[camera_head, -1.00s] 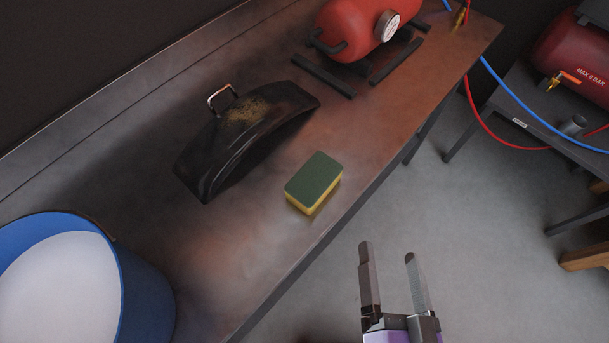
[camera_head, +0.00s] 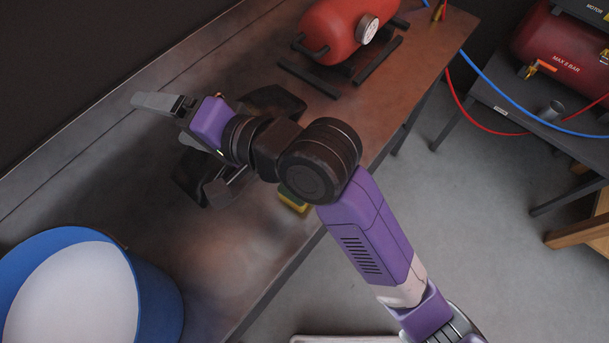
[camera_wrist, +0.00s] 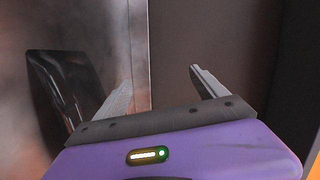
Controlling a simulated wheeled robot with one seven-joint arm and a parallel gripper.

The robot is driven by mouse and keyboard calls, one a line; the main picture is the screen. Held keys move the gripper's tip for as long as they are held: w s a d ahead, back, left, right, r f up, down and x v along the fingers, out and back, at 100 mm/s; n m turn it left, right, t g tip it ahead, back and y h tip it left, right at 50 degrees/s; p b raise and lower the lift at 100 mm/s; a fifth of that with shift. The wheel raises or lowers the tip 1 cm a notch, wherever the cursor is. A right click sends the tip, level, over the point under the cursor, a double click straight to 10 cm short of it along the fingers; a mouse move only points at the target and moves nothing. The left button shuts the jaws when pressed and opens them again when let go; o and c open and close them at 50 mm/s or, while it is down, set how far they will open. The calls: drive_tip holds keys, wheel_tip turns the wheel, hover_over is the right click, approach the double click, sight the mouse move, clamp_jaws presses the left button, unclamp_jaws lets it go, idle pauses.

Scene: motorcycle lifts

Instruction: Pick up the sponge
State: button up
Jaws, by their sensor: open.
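The sponge, green on top and yellow below (camera_head: 293,204), lies on the brown workbench (camera_head: 225,262) near its front edge in the head view. My arm's joint covers most of it, so only a small part shows. My gripper (camera_head: 152,102) is up and left of the sponge, over the bench's back part, pointing left and away from it. In the wrist view my gripper (camera_wrist: 161,82) has its two fingers spread with nothing between them. The sponge is not in the wrist view.
A black curved piece (camera_head: 279,98) lies on the bench, partly behind my arm; it also shows in the wrist view (camera_wrist: 62,85). A blue bucket (camera_head: 160,290) stands at the lower left. A red tank (camera_head: 335,30) stands at the back. Bare bench lies between bucket and sponge.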

wheel_tip(320, 180, down, 3)
drive_tip(key=s+g+h, duration=0.2)
drive_tip(key=g+h, duration=0.1)
drive_tip(key=m+g+h+p, duration=0.2)
drive_tip(key=m+g+h, duration=0.15)
drive_tip(key=h, duration=0.75)
approach(284, 195)
drive_tip(key=shift+t, duration=0.35)
drive_tip(key=w+d+f, duration=0.3)
drive_tip(key=d+f, duration=0.1)
drive_tip(key=shift+w, duration=0.4)
drive_tip(key=shift+d+f+p, duration=0.2)
drive_tip(key=shift+f+p, duration=0.35)
drive_tip(key=shift+f, duration=3.15)
drive_tip(key=c, duration=1.4)
